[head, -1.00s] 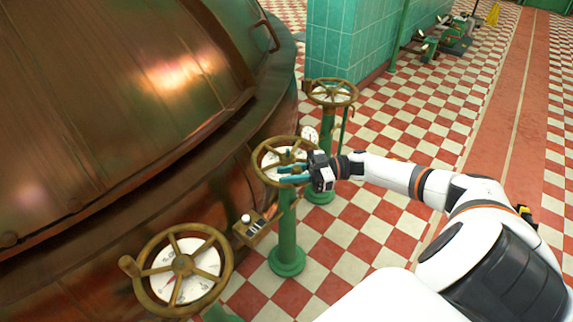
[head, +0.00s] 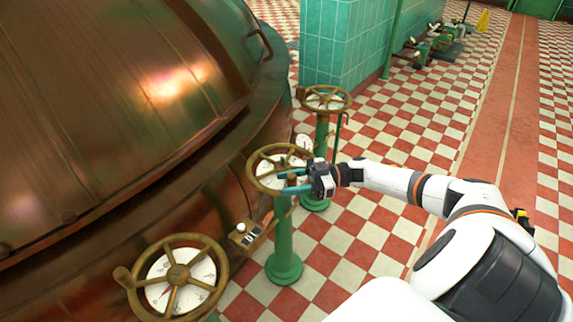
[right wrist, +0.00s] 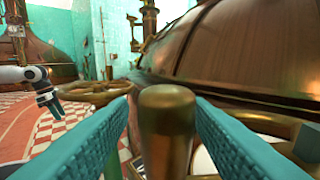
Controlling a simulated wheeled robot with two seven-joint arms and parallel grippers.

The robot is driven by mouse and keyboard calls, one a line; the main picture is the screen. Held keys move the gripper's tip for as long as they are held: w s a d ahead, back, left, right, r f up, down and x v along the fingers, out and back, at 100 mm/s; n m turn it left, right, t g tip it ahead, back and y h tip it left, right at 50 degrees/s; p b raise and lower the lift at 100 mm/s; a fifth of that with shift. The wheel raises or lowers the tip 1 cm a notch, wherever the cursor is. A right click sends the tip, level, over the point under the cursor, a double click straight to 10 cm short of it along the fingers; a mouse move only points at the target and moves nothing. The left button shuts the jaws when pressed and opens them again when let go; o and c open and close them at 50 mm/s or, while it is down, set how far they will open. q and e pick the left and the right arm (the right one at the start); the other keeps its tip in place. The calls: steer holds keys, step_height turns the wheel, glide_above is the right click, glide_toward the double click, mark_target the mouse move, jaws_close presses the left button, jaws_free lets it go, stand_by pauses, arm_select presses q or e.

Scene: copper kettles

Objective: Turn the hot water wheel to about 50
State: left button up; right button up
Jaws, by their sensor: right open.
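Three brass handwheels on green posts stand beside the copper kettle, with white dials under them: a near wheel (head: 178,277), a middle wheel (head: 265,152) and a far wheel (head: 325,98). I cannot read which one is for hot water. My right gripper (head: 294,182) is open at the near-right rim of the middle wheel. In the right wrist view, the wheel's upright brass handle (right wrist: 167,130) stands between its teal fingers, with a visible gap on the left. A white arm, apparently mine, shows there with my left gripper (right wrist: 49,104), away from the middle wheel.
The large copper kettle (head: 120,90) fills the left. A small box with a white knob (head: 242,232) sits near the kettle between the near and middle wheels. A green tiled pillar (head: 345,45) stands behind. The checkered floor to the right is mostly clear.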

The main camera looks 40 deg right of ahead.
arm_select(q)
steer(key=v, duration=0.2)
steer(key=shift+a+r+b, duration=0.1)
steer(key=shift+r+b, duration=0.25)
steer(key=shift+r, duration=0.1)
arm_select(e)
steer(key=v, duration=1.1)
arm_select(q)
steer(key=shift+w+f, duration=0.1)
steer(key=shift+w, duration=0.1)
